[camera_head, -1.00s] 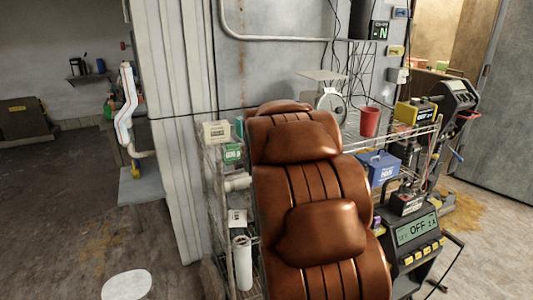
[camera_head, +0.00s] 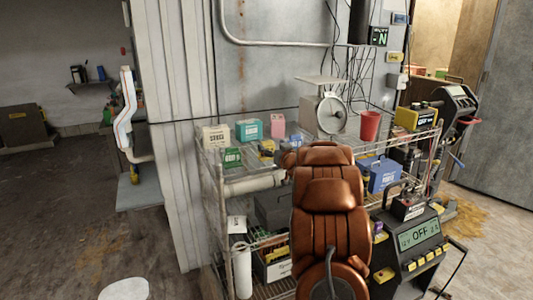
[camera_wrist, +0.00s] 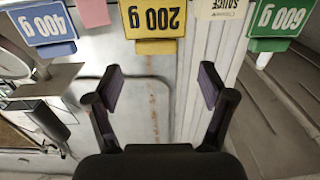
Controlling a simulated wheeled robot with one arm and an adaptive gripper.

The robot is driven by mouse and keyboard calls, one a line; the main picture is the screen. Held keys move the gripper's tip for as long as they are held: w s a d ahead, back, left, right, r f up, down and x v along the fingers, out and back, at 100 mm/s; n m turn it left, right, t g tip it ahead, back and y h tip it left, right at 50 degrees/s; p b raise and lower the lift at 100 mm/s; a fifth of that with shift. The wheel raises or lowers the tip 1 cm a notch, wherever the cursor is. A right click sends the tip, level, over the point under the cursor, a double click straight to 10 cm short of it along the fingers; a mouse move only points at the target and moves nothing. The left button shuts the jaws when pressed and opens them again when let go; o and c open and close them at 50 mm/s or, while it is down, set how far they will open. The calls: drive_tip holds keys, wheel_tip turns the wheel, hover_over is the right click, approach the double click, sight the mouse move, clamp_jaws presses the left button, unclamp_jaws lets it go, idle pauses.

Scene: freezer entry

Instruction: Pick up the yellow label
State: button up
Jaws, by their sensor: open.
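The yellow label (camera_wrist: 153,20) reads "200 g" and shows upside down at the top of the wrist view. It has a yellow lower edge and hangs at the shelf front; in the head view a small yellow patch (camera_head: 267,147) at the top shelf's front edge appears to be it. My gripper (camera_wrist: 161,87) is open and empty, with its two dark fingers spread on either side of the label's line. The label lies beyond the fingertips, apart from them. In the head view my brown arm hides the gripper.
A blue "400 g" label (camera_wrist: 45,22) and a green "600 g" label (camera_wrist: 278,20) flank the yellow one. The wire shelf holds a white box (camera_head: 216,136), teal box (camera_head: 248,130), pink box (camera_head: 277,125), scale (camera_head: 330,112) and red cup (camera_head: 370,125).

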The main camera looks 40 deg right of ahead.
sight(268, 143)
drive_tip(key=shift+f+p+x, duration=0.15)
drive_tip(key=shift+p+x, duration=0.1)
drive_tip(key=shift+x, duration=0.85)
drive_tip(key=shift+f+p+x, duration=0.15)
drive_tip(key=shift+p+x, duration=0.05)
drive_tip(key=shift+x, duration=0.85)
drive_tip(key=shift+w+d, duration=0.4)
drive_tip(key=shift+w, duration=0.25)
drive_tip(key=c, duration=1.1)
